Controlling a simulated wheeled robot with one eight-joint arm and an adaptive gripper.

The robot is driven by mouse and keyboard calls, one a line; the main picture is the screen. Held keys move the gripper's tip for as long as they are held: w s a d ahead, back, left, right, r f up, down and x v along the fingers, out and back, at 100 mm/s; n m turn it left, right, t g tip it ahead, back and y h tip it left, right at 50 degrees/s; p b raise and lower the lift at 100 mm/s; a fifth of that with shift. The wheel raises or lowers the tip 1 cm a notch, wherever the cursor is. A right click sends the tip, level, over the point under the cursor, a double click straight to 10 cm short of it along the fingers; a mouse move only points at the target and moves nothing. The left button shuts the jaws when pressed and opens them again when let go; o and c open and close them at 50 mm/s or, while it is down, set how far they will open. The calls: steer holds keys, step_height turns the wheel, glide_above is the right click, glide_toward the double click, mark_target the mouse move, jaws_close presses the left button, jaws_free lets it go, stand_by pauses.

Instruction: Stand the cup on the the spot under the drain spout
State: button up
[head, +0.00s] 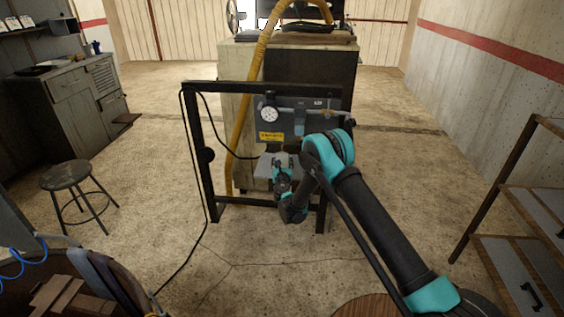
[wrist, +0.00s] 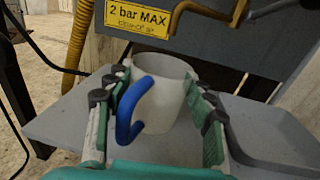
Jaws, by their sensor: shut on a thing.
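The white cup (wrist: 172,105) with a blue handle (wrist: 133,105) is upright in the wrist view, mouth up. My gripper (wrist: 160,112) is shut on it, one finger on each side; the handle points toward the camera. In the head view my gripper (head: 283,168) is at the grey shelf, and I cannot make out the cup there. A bent brass drain spout (wrist: 180,14) comes off the panel, above and slightly right of the cup's mouth in the picture. No marked spot shows.
The grey panel (head: 244,112) with a round gauge (head: 269,115) and yellow label (head: 271,137) hangs in a black frame (head: 201,150). A yellow hose (head: 250,90) runs behind it. A stool (head: 67,177) stands left, and a shelf rack (head: 497,185) stands right.

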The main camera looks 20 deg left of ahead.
steer(key=shift+f, duration=0.55)
steer(key=o, duration=1.2)
steer(key=shift+o, duration=0.2)
